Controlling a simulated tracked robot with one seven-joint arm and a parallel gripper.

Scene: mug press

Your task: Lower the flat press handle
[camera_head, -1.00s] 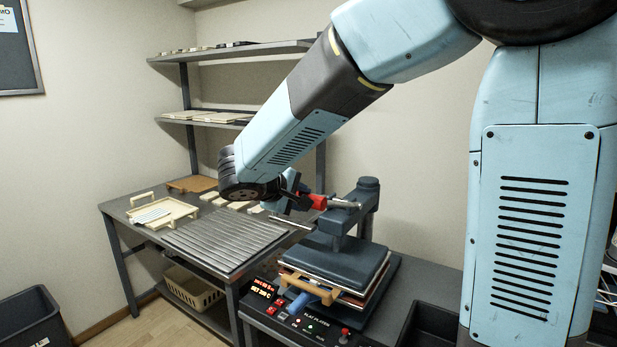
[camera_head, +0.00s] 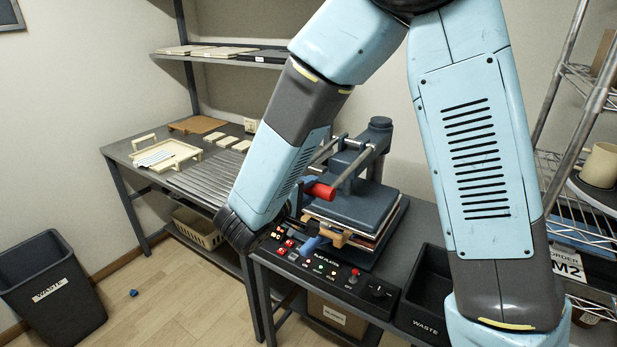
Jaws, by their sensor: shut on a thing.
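The flat press (camera_head: 380,130) stands on the right-hand bench, with a dark upper plate (camera_head: 352,206) over a lower layer with reddish and pale edges. Its red handle grip (camera_head: 320,190) is at the front end of grey lever arms (camera_head: 358,166), which slope down toward me from the press's column. The grip is low, close above the front left of the upper plate. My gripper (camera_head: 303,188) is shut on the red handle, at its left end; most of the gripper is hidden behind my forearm. I cannot tell whether the plates touch.
A control panel (camera_head: 322,268) with buttons runs along the bench front. A waste bin (camera_head: 50,290) stands at the far left, and a dark waste box (camera_head: 430,290) is right of the press. A ribbed surface and a pale tray (camera_head: 165,158) are on the left table. Wire shelves stand right.

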